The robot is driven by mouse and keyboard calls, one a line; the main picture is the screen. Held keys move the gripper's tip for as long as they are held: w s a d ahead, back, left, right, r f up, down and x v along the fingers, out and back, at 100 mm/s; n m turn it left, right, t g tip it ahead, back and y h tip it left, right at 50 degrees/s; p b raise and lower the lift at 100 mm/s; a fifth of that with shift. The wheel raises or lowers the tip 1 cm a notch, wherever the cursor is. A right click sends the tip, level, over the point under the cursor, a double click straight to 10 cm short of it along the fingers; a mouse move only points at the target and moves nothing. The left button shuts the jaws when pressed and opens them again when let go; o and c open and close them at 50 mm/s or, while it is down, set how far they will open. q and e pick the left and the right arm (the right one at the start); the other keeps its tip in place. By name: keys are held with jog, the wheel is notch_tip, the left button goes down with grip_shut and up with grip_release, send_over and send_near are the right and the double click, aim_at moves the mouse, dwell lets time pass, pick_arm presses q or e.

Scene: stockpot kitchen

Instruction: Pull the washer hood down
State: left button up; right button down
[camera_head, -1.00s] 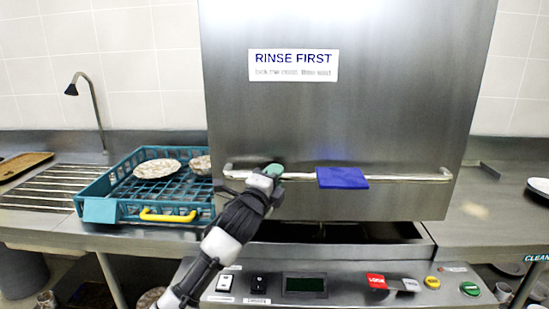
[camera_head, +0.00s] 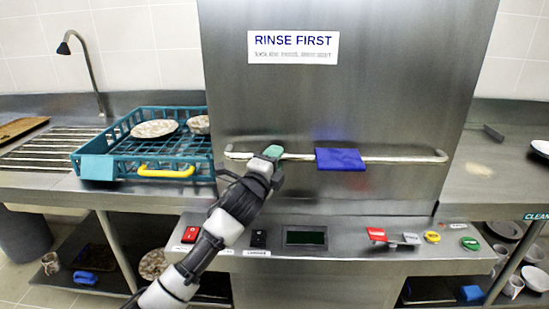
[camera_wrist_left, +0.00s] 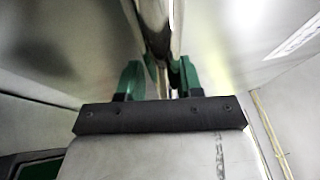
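The washer hood (camera_head: 290,105) is a big steel box with a "RINSE FIRST" sign. It is down, its lower edge at the machine body behind the control panel, with no dark gap showing. Its handle bar (camera_head: 400,159) runs across the front, with a blue pad (camera_head: 340,159) on it. My left gripper (camera_head: 272,153) is at the left part of the bar. In the left wrist view the bar (camera_wrist_left: 158,40) passes between the two green fingertips (camera_wrist_left: 158,80), which stand apart with gaps on both sides. My right gripper is not in view.
A teal rack (camera_head: 120,165) with bowls stands on the left counter, close to the hood. The control panel (camera_head: 340,237) with buttons and switches is below the hood. The right counter (camera_head: 500,175) is mostly clear.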

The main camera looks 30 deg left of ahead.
pick_arm(q)
jog(key=shift+o, duration=1.3)
jog(key=shift+f, duration=0.1)
jog(key=shift+s, duration=0.1)
jog(key=b+v, duration=0.1)
jog(key=v, duration=0.9)
jog(key=shift+s, duration=0.3)
jog(key=shift+f, duration=0.1)
